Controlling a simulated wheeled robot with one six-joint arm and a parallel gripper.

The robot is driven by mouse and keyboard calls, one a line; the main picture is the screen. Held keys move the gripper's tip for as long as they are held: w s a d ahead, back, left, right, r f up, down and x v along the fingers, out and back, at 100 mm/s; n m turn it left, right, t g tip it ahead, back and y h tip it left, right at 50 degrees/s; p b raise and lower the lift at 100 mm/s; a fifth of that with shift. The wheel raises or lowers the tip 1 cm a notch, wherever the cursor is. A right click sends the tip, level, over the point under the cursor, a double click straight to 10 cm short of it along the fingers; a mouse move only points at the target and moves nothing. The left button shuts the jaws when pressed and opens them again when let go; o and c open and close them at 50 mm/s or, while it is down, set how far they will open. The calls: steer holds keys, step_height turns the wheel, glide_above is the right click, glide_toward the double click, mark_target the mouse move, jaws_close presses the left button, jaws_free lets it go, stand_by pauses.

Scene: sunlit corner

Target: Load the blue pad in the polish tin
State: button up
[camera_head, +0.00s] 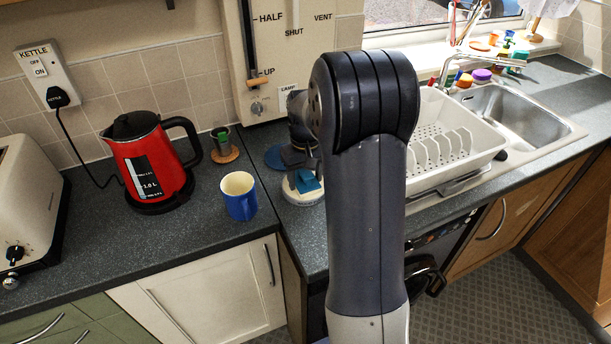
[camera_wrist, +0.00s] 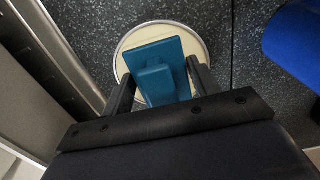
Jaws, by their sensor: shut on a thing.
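The blue pad (camera_wrist: 158,72) is a teal-blue block with a raised grip, held between the two dark fingers of my gripper (camera_wrist: 160,88). In the head view the pad (camera_head: 307,182) shows just below my gripper (camera_head: 301,168). The polish tin (camera_wrist: 124,52) is round and shallow with a cream inside, directly beneath the pad in the wrist view. In the head view the tin (camera_head: 301,199) stands on the dark worktop, its pale side showing. The pad lies over the tin's opening; I cannot tell whether it touches the polish. My arm hides the tin's right side.
A blue mug (camera_head: 240,203) stands left of the tin and shows in the wrist view (camera_wrist: 296,45). A flat blue disc (camera_head: 274,157) lies behind the tin. A red kettle (camera_head: 147,163) and a small green cup (camera_head: 221,139) stand further left. A white dish rack (camera_head: 450,150) is at right.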

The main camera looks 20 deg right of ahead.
mark_target(306, 172)
stand_by(0.4)
steer(key=shift+r+p, duration=2.85)
steer(key=shift+r, duration=0.7)
steer(key=shift+f, duration=0.1)
